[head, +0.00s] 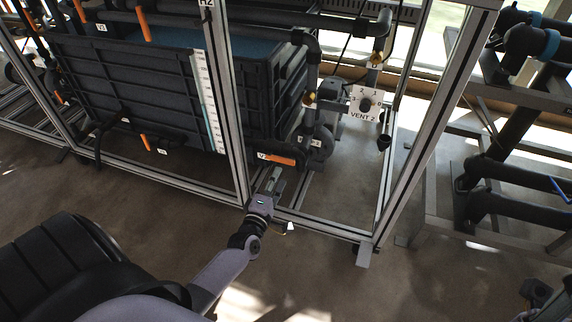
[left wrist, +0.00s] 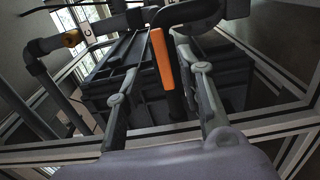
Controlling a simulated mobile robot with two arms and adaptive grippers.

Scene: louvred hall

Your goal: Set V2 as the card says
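An orange valve handle (head: 287,161) lies roughly level at the lower front of the frame, by a small white tag (head: 263,156) that reads "V" with the rest unclear. I take it for V2. My left gripper (head: 273,178) is just in front of and below it. In the left wrist view the orange handle (left wrist: 161,60) stands between the two spread fingers of the left gripper (left wrist: 170,85), with no clear contact. My right gripper (head: 536,292) shows only as a dark part at the lower right edge. I cannot make out a card with instructions.
A dark ribbed tank (head: 150,90) stands inside a metal frame (head: 228,110). A "VENT 2" dial plate (head: 365,104) is to the right. Other orange handles are at the tag V3 (head: 101,27) and low on the tank (head: 145,141). The floor in front is clear.

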